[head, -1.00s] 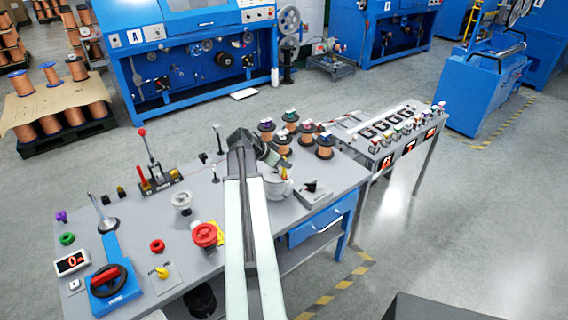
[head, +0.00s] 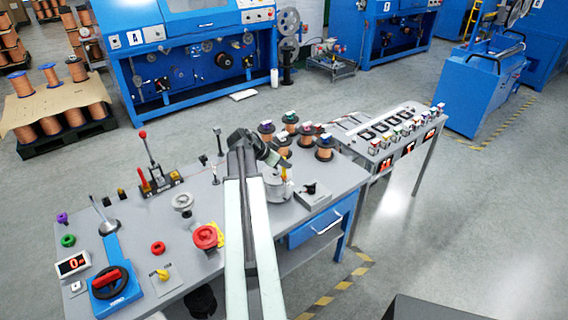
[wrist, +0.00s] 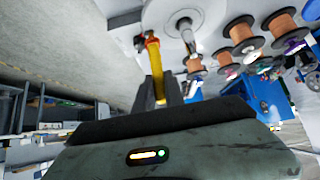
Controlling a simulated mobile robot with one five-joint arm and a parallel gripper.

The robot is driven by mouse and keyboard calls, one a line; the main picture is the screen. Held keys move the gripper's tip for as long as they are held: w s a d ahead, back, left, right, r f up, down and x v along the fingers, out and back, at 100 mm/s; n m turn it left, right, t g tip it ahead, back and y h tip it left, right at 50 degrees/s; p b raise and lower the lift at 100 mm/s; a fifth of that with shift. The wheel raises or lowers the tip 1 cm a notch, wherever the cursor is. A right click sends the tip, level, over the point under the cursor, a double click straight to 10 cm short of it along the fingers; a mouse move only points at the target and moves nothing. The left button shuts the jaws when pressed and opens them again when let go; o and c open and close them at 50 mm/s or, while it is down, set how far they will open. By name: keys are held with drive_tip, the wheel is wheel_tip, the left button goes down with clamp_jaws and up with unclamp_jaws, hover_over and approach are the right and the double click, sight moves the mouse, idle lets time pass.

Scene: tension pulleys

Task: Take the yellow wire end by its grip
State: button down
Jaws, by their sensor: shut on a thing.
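The yellow wire end's grip (wrist: 154,62) stands between the two dark fingers of my gripper (wrist: 158,97) in the wrist view, with an orange-red part at its top. My gripper is shut on it. In the head view my gripper (head: 280,166) is low over the right part of the grey bench, beside a pale round part (head: 277,186). Only a small yellow bit of the grip (head: 285,174) shows there. The wire itself cannot be made out clearly.
Several copper spools (head: 325,150) stand close behind my gripper on the bench. A small box with a black knob (head: 312,193) is at the right. A red knob (head: 205,237) and a lever stand (head: 160,180) are to the left. A second table (head: 395,145) stands beyond.

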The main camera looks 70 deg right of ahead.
drive_tip(key=shift+r, duration=0.1)
drive_tip(key=shift+r+p, duration=0.65)
drive_tip(key=shift+r, duration=0.15)
drive_tip(key=shift+r+p, duration=0.55)
drive_tip(key=shift+p, duration=0.2)
